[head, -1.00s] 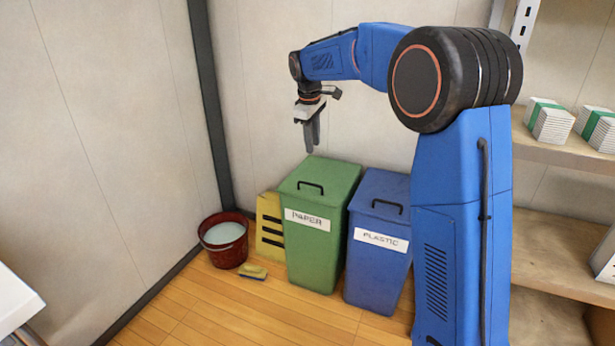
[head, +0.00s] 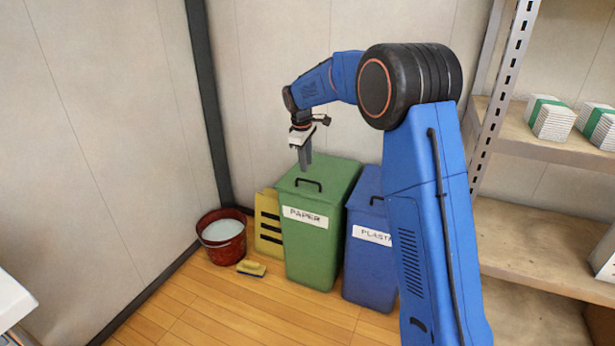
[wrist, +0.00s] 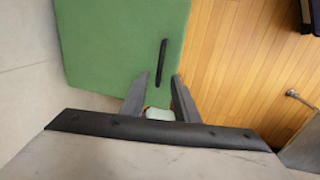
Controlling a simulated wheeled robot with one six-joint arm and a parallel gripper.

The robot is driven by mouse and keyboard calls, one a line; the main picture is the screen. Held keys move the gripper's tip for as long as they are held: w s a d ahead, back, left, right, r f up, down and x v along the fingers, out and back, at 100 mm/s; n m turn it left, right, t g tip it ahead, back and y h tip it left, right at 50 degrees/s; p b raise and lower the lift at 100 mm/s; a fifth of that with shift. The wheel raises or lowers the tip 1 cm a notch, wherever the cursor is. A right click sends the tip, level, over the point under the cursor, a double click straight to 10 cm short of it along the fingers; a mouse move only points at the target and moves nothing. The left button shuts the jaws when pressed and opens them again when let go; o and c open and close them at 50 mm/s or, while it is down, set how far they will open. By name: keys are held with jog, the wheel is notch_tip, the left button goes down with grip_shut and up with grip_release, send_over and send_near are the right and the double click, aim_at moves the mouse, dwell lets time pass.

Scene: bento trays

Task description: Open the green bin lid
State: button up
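The green bin (head: 310,248), labelled PAPER, stands upright on the floor by the back wall. Its lid (head: 338,174) is shut, with a black bar handle (head: 308,184) on top. My gripper (head: 304,168) points down just above the handle, its fingers apart and nothing visibly held. In the wrist view my gripper (wrist: 160,80) has its two fingers spread near one end of the handle (wrist: 161,63), over the green lid (wrist: 110,40). I cannot tell the exact gap between fingertips and handle.
A blue bin (head: 367,262) stands close on the right, partly behind my arm. A yellow panel (head: 268,222), a red bucket (head: 222,240) and a sponge (head: 251,268) are on the left. Shelves (head: 545,225) stand at the right. Wooden floor in front is clear.

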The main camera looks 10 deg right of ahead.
send_over(308, 190)
notch_tip(308, 190, down, 7)
jog(key=shift+w, duration=0.15)
grip_shut()
